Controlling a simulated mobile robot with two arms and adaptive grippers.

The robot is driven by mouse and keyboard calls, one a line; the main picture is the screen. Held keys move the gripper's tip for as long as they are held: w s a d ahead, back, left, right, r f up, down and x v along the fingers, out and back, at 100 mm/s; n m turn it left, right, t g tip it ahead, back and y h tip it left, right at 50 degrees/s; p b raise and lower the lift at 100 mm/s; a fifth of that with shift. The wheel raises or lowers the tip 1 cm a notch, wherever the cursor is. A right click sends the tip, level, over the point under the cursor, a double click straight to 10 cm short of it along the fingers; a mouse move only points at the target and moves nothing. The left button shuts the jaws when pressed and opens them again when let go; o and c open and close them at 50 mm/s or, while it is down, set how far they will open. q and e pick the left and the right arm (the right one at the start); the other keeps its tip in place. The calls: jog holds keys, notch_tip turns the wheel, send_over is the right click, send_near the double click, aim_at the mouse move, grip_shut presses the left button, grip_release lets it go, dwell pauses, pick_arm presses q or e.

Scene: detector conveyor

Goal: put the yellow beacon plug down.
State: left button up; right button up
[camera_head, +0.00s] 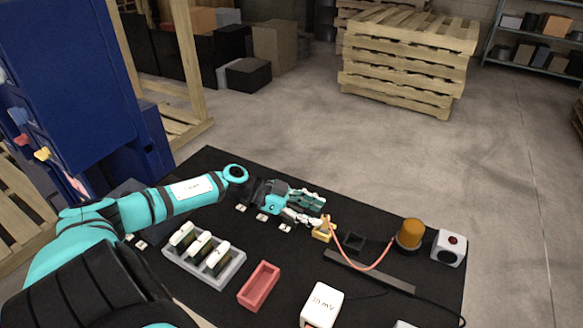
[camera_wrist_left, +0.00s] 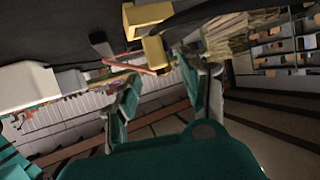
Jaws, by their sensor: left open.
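The yellow beacon plug (camera_head: 323,231) is on the black table top, just beyond my left gripper (camera_head: 319,210). A pinkish-red cable (camera_head: 365,264) runs from it to the amber beacon (camera_head: 410,234) on the right. My left gripper is open, with its two fingers spread apart. In the left wrist view, the yellow plug (camera_wrist_left: 155,55) shows just past the gap between the fingertips (camera_wrist_left: 158,70), and I see no finger closed on it. Whether a finger touches it is unclear. My right gripper is not in view.
A grey tray (camera_head: 232,272), a red bin (camera_head: 259,286) and a "30 mV" box (camera_head: 322,304) are nearer.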

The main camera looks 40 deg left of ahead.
pick_arm(q)
jog(key=v, duration=0.9)
jog(key=shift+s+a, duration=0.1)
